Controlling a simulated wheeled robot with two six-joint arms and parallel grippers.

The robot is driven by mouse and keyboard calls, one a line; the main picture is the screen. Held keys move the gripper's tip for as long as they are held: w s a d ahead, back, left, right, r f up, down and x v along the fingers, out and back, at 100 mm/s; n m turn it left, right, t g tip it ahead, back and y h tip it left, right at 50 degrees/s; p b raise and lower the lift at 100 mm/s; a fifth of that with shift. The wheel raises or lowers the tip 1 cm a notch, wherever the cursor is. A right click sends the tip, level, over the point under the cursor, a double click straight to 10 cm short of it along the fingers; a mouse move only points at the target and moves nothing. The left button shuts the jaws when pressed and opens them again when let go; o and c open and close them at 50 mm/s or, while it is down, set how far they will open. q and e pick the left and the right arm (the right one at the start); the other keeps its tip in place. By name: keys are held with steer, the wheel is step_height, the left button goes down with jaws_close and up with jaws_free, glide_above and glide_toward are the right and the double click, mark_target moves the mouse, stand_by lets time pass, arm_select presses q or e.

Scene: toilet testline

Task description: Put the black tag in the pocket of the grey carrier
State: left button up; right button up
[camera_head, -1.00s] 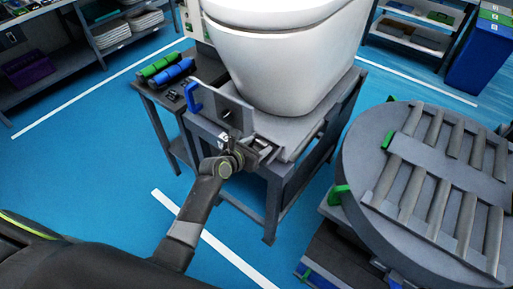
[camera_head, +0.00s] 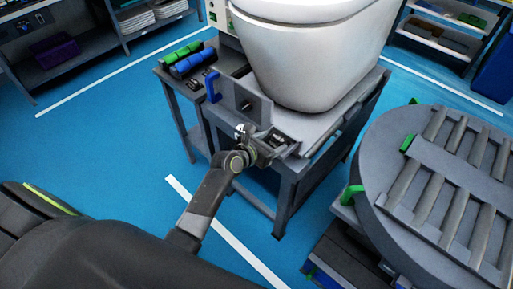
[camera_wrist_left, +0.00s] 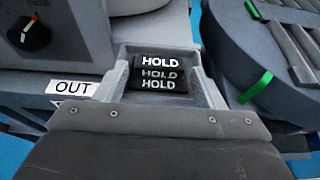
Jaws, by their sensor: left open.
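Black tags (camera_wrist_left: 158,76) marked HOLD lie in a small grey holder in the left wrist view, in several rows of lettering. I cannot tell whether this is one tag or a stack. My left gripper (camera_head: 279,144) is open at the bench's front edge, close over the holder. In the head view it hides most of the tags, and contact cannot be told. A grey slab (camera_head: 318,122) under the white toilet may be the grey carrier. Its pocket cannot be made out. My right gripper is not in view.
An OUT label (camera_wrist_left: 71,88) and a black knob (camera_wrist_left: 28,35) lie left of the tags. A round grey roller table (camera_head: 400,205) with green tabs stands to the right.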

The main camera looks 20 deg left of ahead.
arm_select(q)
steer(key=v, duration=1)
steer(key=shift+s, duration=0.25)
steer(key=s+a+f+m+g+y, duration=0.15)
steer(key=s+f+m, duration=0.25)
steer(key=f, duration=0.5)
steer(key=s+a+f+m+g+y, duration=0.1)
steer(key=s+a+f+m+g, duration=0.25)
steer(key=f, duration=0.55)
steer(key=s+a+f+m+y, duration=0.2)
steer(key=s+f+m, duration=0.3)
steer(key=f, duration=0.4)
steer(key=s+f+m+g, duration=0.2)
steer(key=s+f+m, duration=0.3)
steer(key=s, duration=0.4)
steer(key=s+a+f+m+g, duration=0.1)
steer(key=s+f+m+g, duration=0.1)
steer(key=s+f+m, duration=0.4)
steer(key=s+a+f+m+g+y, duration=0.1)
steer(key=s+f+m, duration=0.4)
steer(key=s, duration=0.9)
steer(key=m+g, duration=0.1)
steer(key=m, duration=0.2)
steer(key=shift+a+f, duration=0.2)
steer(key=shift+a, duration=0.05)
